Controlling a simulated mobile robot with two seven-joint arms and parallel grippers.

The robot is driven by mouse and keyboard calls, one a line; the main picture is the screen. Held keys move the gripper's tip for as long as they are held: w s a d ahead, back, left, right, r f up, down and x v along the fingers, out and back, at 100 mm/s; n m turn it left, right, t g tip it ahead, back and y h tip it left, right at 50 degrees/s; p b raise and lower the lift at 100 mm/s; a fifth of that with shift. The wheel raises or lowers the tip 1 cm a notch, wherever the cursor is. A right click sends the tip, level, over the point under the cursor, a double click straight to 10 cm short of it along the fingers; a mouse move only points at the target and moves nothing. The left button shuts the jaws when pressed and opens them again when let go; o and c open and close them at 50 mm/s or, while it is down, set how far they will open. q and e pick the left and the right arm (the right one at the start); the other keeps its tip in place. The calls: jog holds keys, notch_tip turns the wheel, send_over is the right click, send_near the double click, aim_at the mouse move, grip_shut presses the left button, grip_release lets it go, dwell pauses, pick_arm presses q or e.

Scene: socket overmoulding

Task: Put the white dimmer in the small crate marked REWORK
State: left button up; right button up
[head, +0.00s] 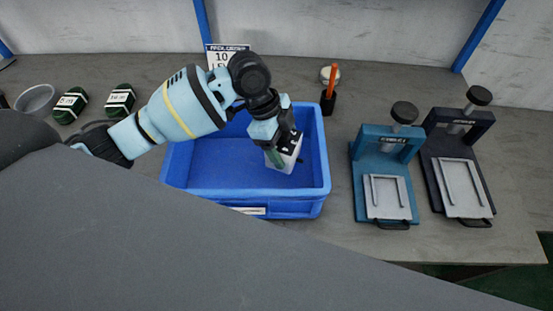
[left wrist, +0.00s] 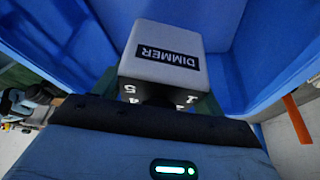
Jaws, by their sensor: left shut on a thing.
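The white dimmer (head: 290,158) is a pale block held within the outline of the blue crate (head: 222,177), toward its right side. In the left wrist view the dimmer (left wrist: 170,46) shows its white face with a black DIMMER label, and blue crate walls surround it. My left gripper (head: 284,141) is shut on the dimmer and points down. I cannot tell whether the dimmer touches the crate floor. The rest of the visible crate floor is empty. The label on the crate's front (head: 247,210) is too small to read. My right gripper is not in view.
A teal press (head: 386,160) and a dark press (head: 457,165) stand right of the crate. An orange-handled tool (head: 332,78) stands in a black holder behind its right corner. Two dark green items (head: 120,100) and a grey bowl (head: 37,100) lie at the left.

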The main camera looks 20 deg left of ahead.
pick_arm(q)
jog(key=shift+f, duration=3.2)
jog(key=shift+f, duration=0.1)
jog(key=o, duration=1)
jog(key=v, duration=1.2)
jog(key=shift+a, duration=0.1)
